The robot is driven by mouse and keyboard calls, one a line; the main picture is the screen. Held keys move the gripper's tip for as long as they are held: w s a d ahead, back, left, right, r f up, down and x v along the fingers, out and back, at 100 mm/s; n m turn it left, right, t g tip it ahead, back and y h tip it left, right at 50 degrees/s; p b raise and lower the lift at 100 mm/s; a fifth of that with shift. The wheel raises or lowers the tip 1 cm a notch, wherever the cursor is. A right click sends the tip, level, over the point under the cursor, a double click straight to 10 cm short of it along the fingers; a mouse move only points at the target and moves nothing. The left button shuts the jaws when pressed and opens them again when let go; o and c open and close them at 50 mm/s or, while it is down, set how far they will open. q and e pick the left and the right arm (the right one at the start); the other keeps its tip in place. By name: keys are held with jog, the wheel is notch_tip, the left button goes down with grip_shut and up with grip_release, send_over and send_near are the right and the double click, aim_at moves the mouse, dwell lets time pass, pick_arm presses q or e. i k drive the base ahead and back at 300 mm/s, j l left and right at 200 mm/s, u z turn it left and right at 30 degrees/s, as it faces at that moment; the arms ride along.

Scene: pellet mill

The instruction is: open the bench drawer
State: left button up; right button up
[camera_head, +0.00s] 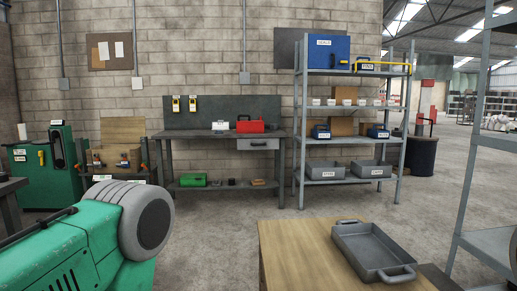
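The workbench (220,136) stands against the block wall in the middle of the head view, with a dark top and back panel. Its drawer (258,144) is a grey box under the right end of the top. The drawer front looks flush with the bench, so it appears closed. A small dark handle (259,144) shows on the front, too small to make out in detail. Neither of my grippers is in view, and nothing touches the drawer.
A red toolbox (250,126) sits on the bench above the drawer. A shelf rack (298,140) stands right of the bench. A green vented housing (70,250) fills the lower left. A wooden table (300,262) with a grey tray (372,250) is in front. Open floor (225,220) lies before the bench.

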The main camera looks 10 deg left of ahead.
aim_at(242, 143)
jog(key=i+j+u, duration=0.25)
jog(key=j, duration=0.25)
jog(key=i+j+u, duration=0.2)
jog(key=j, duration=0.25)
jog(key=i+j+u, duration=0.25)
jog(key=j, duration=0.15)
jog(key=i+j, duration=0.15)
jog(key=i, duration=0.25)
jog(key=i+j, duration=0.2)
jog(key=i, duration=0.2)
jog(key=i+j, duration=0.15)
jog(key=i, duration=0.3)
jog(key=i+j, duration=0.2)
jog(key=i, duration=0.2)
jog(key=i+z, duration=0.2)
jog(key=i, duration=0.8)
jog(key=i+j+z, duration=0.15)
jog(key=i, duration=0.8)
jog(key=l, duration=0.1)
